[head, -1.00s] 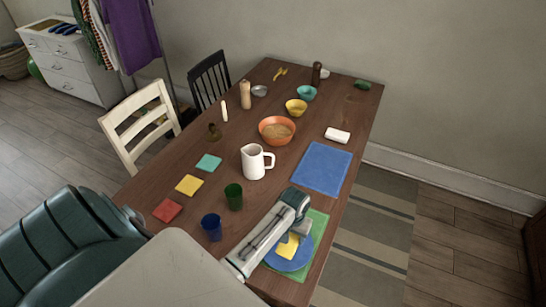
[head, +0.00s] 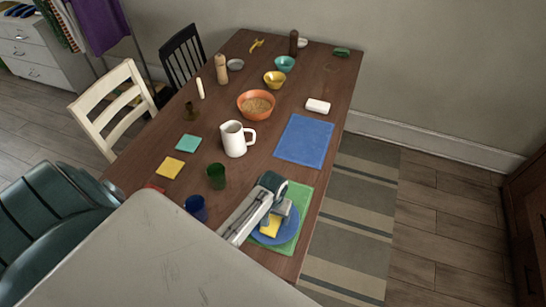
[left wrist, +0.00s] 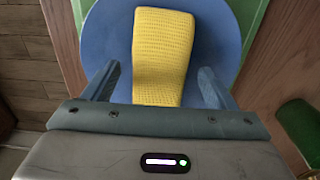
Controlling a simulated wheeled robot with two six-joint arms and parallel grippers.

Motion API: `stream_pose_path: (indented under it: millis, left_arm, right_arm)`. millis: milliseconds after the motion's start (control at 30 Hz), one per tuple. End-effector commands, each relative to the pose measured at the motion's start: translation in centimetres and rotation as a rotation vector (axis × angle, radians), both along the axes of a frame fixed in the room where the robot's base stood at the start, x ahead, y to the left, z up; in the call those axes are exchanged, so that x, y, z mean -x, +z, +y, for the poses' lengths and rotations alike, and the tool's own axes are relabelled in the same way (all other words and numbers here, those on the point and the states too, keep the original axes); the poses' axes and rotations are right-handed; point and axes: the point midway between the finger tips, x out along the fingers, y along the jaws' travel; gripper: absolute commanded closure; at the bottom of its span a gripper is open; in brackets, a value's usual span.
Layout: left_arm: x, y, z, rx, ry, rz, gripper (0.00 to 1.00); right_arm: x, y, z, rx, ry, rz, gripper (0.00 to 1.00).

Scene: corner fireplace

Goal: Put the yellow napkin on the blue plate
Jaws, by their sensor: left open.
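The yellow napkin (left wrist: 162,55) is a folded, knitted-looking cloth lying on the blue plate (left wrist: 230,25) in the left wrist view. In the head view the napkin (head: 269,227) shows partly under my gripper, on the plate (head: 291,232), which sits on a green placemat (head: 302,210) at the table's near right edge. My left gripper (left wrist: 160,82) is open, with one finger on each side of the napkin and a gap to each. In the head view the left gripper (head: 277,212) covers part of the plate. My right gripper is not in view.
A flat yellow square (head: 170,168) lies farther left. A blue placemat (head: 304,140) behind the plate is bare.

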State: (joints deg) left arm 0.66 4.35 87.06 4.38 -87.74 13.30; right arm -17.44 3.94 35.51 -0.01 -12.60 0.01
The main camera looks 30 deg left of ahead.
Motion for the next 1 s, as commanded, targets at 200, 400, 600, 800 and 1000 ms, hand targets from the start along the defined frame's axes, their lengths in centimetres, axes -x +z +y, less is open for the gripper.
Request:
stream_pose_path:
  millis: [200, 400, 600, 800, 1000]
  left_arm:
    - [-0.1, 0.6, 0.0, 0.000, 0.000, -0.003, 0.21]
    - [-0.2, 3.5, 0.0, -0.001, -0.001, -0.007, 0.21]
    - [-0.1, 7.8, 0.1, -0.002, 0.000, -0.007, 0.21]
    - [-0.1, 10.9, 0.0, 0.000, -0.001, -0.004, 0.21]
    - [0.0, 12.1, 0.0, 0.000, -0.001, -0.002, 0.21]
  right_arm:
    - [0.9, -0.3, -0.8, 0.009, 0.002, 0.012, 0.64]
    - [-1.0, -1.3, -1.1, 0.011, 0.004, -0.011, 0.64]
    - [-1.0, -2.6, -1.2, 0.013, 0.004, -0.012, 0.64]
    - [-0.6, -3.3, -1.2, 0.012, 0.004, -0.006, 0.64]
    - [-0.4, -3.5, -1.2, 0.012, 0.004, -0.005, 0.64]
